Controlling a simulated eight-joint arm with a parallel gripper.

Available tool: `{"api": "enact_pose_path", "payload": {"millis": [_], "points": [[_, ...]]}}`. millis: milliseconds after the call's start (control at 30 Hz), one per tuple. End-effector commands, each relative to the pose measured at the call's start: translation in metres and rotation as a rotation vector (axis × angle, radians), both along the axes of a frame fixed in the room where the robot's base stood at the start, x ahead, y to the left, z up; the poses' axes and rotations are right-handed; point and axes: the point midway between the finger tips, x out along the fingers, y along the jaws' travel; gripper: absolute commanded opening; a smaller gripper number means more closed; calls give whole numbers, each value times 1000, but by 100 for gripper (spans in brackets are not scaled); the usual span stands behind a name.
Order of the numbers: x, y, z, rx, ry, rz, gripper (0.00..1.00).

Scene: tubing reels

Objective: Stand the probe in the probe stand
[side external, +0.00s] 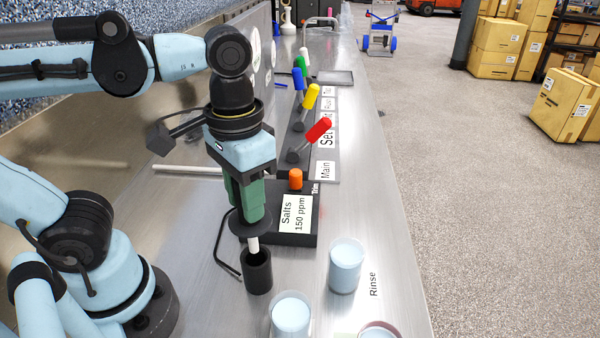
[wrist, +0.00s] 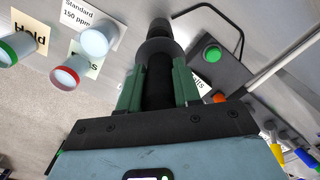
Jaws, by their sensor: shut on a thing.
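My gripper (side external: 251,205) is shut on the probe, its green fingers closed around the dark handle. The probe is upright, with a wide black collar (side external: 250,226) below the fingers and a white tip (side external: 252,244) pointing down. The probe stand (side external: 257,272) is a black cup on the steel bench directly below the tip. The tip's lower end is at the stand's mouth; I cannot tell how far inside it is. In the wrist view the dark probe handle (wrist: 158,82) lies between the green fingers (wrist: 158,90), and the stand (wrist: 160,27) shows just beyond the collar.
A black meter box (side external: 295,238) labelled Salts, with an orange knob (side external: 295,179), stands close behind the stand. Cups stand nearby: the one by the Rinse label (side external: 346,268), one in front (side external: 291,316) and one red-rimmed (wrist: 65,78). Coloured levers (side external: 319,131) stand farther back.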

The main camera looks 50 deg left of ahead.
Motion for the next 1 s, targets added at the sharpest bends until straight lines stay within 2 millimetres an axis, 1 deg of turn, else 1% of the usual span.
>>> {"api": "enact_pose_path", "payload": {"millis": [600,800,1000], "points": [[0,0,-56,0,0,0,0],[0,0,-69,0,0,0,0],[0,0,-74,0,0,0,0]]}}
